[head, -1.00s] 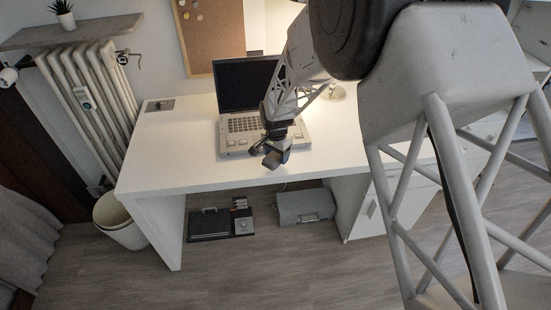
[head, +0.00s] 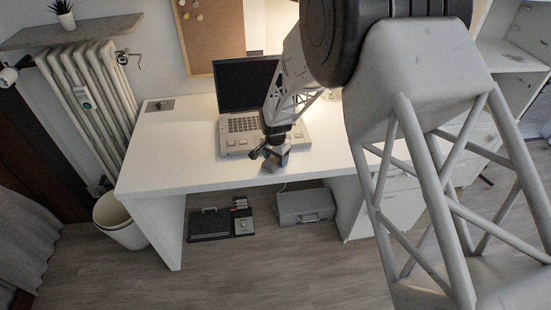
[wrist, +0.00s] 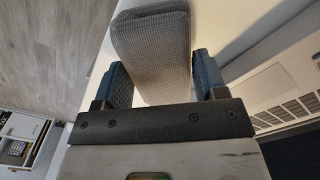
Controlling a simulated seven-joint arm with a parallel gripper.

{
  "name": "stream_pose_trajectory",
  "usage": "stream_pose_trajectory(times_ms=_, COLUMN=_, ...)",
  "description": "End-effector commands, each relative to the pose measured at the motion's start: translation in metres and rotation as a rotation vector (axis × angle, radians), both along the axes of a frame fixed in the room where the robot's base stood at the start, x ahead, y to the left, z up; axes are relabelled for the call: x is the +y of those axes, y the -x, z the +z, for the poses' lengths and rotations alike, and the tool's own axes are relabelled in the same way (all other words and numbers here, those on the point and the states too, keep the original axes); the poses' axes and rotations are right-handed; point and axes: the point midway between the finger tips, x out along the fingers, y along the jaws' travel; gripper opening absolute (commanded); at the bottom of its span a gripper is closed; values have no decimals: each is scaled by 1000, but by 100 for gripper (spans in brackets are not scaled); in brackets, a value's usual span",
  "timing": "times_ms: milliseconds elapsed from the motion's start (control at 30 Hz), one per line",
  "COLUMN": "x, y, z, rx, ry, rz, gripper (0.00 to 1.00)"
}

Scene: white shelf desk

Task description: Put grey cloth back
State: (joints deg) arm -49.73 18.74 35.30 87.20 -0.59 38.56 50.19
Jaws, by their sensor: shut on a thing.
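The grey cloth (wrist: 150,45) is a folded, woven-textured block in the wrist view. My gripper (wrist: 162,78) is shut on it, with one blue-grey finger on each side of its near end. In the head view the cloth (head: 277,160) is a small grey shape at the tip of my gripper (head: 268,153), over the front part of the white desk (head: 190,165), just in front of the laptop. I cannot tell whether the cloth touches the desktop.
An open laptop (head: 238,125) stands close behind my gripper; it also shows at the right in the wrist view (wrist: 275,90). A grey case (head: 305,206) and a dark device (head: 210,224) lie below. A bin (head: 120,222) stands left.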

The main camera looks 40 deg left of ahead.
Motion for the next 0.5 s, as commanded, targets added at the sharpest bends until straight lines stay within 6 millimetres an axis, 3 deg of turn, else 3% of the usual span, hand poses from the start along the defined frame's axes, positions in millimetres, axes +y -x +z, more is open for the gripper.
stream_pose_trajectory(times_ms=467, x=0, y=0, z=-5, rx=0, ry=0, rz=0, gripper=38)
stream_pose_trajectory(times_ms=500, x=0, y=0, z=-5, rx=0, ry=0, rz=0, gripper=70)
